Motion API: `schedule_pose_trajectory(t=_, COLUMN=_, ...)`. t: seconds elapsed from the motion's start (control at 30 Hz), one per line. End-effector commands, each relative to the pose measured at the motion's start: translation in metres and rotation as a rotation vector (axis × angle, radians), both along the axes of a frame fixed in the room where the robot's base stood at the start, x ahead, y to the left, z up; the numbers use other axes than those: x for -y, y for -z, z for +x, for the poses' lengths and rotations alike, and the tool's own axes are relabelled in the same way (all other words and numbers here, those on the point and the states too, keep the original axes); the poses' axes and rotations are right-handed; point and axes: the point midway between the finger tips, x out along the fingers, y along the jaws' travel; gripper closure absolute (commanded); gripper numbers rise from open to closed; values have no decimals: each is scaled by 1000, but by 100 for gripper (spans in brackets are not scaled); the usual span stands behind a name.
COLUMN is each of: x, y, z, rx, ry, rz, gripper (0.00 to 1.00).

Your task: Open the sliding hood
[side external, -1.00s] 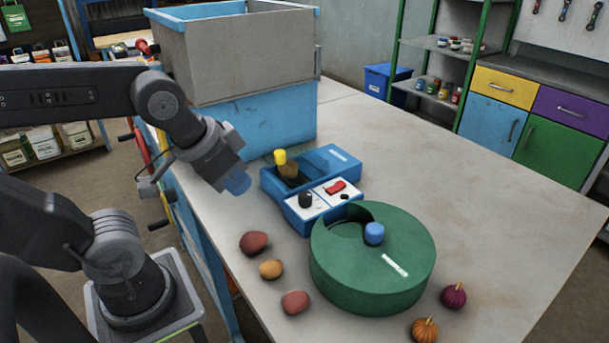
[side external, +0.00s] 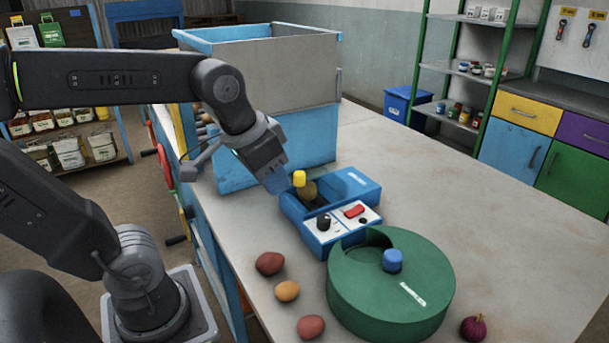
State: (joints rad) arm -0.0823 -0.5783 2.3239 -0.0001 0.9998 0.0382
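A blue box-shaped unit (side external: 350,184) lies on the table with a dark opening in its top. A yellow knob (side external: 299,178) stands at the opening's left end, and a brownish lump (side external: 309,190) shows beside it. I cannot tell for certain which part is the sliding hood. My gripper (side external: 275,183), with bluish fingertips, hangs just left of the yellow knob at about its height in the picture. Contact with the knob is not clear. The gap between the fingers cannot be made out.
A white panel with a red switch (side external: 354,210) and black knob (side external: 323,222) fronts the unit. A green drum (side external: 390,300) with a blue knob (side external: 392,260) stands nearer. Several vegetables lie around it. A grey-and-blue bin (side external: 285,130) stands behind. The table's right side is clear.

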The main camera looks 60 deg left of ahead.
Motion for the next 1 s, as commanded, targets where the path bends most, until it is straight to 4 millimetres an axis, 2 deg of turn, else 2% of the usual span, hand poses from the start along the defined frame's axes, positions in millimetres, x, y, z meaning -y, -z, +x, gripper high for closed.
schedule_pose_trajectory(t=0.03, x=-12, y=-7, z=18, rx=-45, ry=-27, rz=1, gripper=66)
schedule_pose_trajectory(t=0.23, x=-64, y=-26, z=79, rx=-207, ry=-103, rz=-12, gripper=46)
schedule_pose_trajectory(t=0.4, x=-111, y=-26, z=117, rx=-320, ry=-151, rz=-42, gripper=45)
schedule_pose_trajectory(t=0.5, x=-130, y=-24, z=129, rx=-362, ry=-169, rz=-56, gripper=45)
schedule_pose_trajectory(t=0.6, x=-141, y=-22, z=135, rx=-385, ry=-177, rz=-66, gripper=45)
schedule_pose_trajectory(t=0.77, x=-145, y=-14, z=138, rx=-395, ry=-179, rz=-69, gripper=45)
schedule_pose_trajectory(t=0.87, x=-145, y=-2, z=137, rx=-397, ry=-178, rz=-70, gripper=45)
schedule_pose_trajectory(t=1.0, x=-144, y=26, z=137, rx=-397, ry=-178, rz=-70, gripper=45)
